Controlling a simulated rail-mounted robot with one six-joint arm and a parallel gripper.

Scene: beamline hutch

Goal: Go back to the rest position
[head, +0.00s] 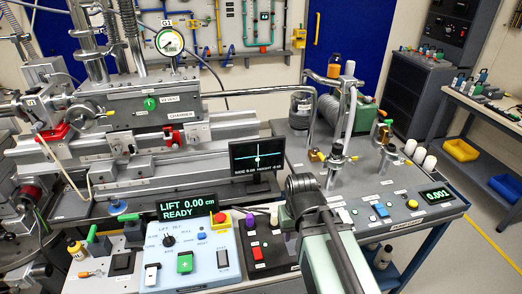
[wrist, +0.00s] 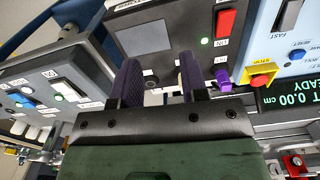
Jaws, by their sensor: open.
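My gripper (wrist: 160,82) shows in the wrist view with its two dark fingers apart. Nothing is seen between them. They are over a dark grey control box (wrist: 160,38) that has a red rocker switch (wrist: 227,20), a lit green lamp and a purple knob (wrist: 222,78). I cannot tell how far the fingertips are from the box. In the head view my arm reaches in from the bottom right, and the fingertips are hidden or cannot be made out there. No marker of the rest position is seen.
A bench with upright metal pipes (head: 350,110), valves and a display (head: 437,196) lies to the right. Open floor (head: 480,225) shows at far right.

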